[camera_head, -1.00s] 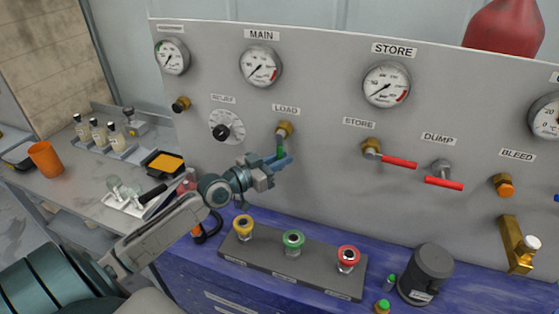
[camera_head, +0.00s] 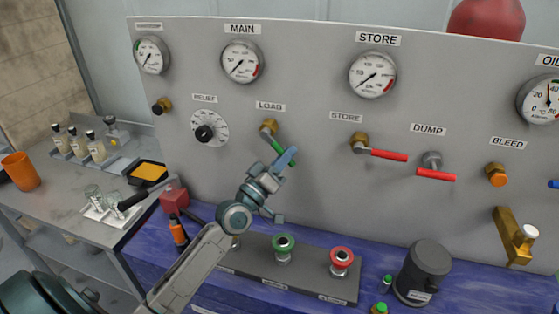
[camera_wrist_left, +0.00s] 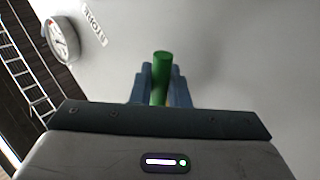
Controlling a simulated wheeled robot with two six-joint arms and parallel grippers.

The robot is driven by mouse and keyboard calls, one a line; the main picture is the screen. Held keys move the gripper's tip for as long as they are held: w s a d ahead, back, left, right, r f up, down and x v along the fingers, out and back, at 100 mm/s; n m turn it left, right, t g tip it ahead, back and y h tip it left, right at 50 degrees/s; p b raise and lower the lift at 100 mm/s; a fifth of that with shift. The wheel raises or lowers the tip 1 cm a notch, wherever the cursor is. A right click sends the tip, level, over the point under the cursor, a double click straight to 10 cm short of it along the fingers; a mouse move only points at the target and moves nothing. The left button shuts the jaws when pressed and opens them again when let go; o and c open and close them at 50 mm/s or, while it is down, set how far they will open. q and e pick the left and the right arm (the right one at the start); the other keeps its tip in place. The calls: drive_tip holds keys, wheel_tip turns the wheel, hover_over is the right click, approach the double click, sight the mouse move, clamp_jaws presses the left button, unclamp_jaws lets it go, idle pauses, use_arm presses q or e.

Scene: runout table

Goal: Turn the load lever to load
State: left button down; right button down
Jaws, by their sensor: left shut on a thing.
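The load lever (camera_head: 276,142) has a green handle on a brass valve stem under the LOAD label on the grey panel. In the head view it points down and to the right. My left gripper (camera_head: 287,159) is shut on the handle's lower end. In the left wrist view the green handle (camera_wrist_left: 160,78) stands between the two blue fingers (camera_wrist_left: 159,84). The handle's far end is partly hidden by the gripper in the head view. My right gripper is not in view.
The red store lever (camera_head: 388,155) and dump lever (camera_head: 436,176) are to the right on the panel. Below stands a button box with a green button (camera_head: 284,244) and a red button (camera_head: 341,258). A dark cylinder (camera_head: 425,273) stands on the blue bench.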

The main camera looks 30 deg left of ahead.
use_arm(q)
drive_tip(key=shift+w+d+r+n+t+y, duration=0.1)
drive_tip(key=shift+d+r+n+t+y, duration=0.15)
drive_tip(key=shift+n, duration=0.25)
drive_tip(key=shift+d+r+n+t+y, duration=0.1)
drive_tip(key=shift+r+n+y, duration=0.05)
drive_tip(key=shift+n+y, duration=0.3)
drive_tip(key=shift+w+d+r+n+t+y, duration=0.1)
drive_tip(key=shift+r+n+t+y, duration=0.1)
drive_tip(key=shift+n, duration=0.35)
drive_tip(key=n+y, duration=0.1)
drive_tip(key=r+n+y+p, duration=0.1)
drive_tip(key=n, duration=0.1)
drive_tip(key=shift+d+r+t, duration=0.1)
drive_tip(key=shift+d+t, duration=0.2)
drive_tip(key=shift+t, duration=0.05)
drive_tip(key=n+y, duration=0.1)
drive_tip(key=r+n+y+p, duration=0.1)
drive_tip(key=n, duration=0.1)
drive_tip(key=r+n+y+p, duration=0.1)
drive_tip(key=n, duration=0.1)
drive_tip(key=shift+w+d+y, duration=0.1)
drive_tip(key=shift+d+y, duration=0.2)
drive_tip(key=shift+y, duration=0.1)
drive_tip(key=shift+r+n+y+p, duration=0.25)
drive_tip(key=shift+n+y+p, duration=0.3)
drive_tip(key=shift+n, duration=0.45)
drive_tip(key=shift+r+n+y+p, duration=0.3)
drive_tip(key=shift+n+y, duration=0.45)
drive_tip(key=shift+n, duration=0.25)
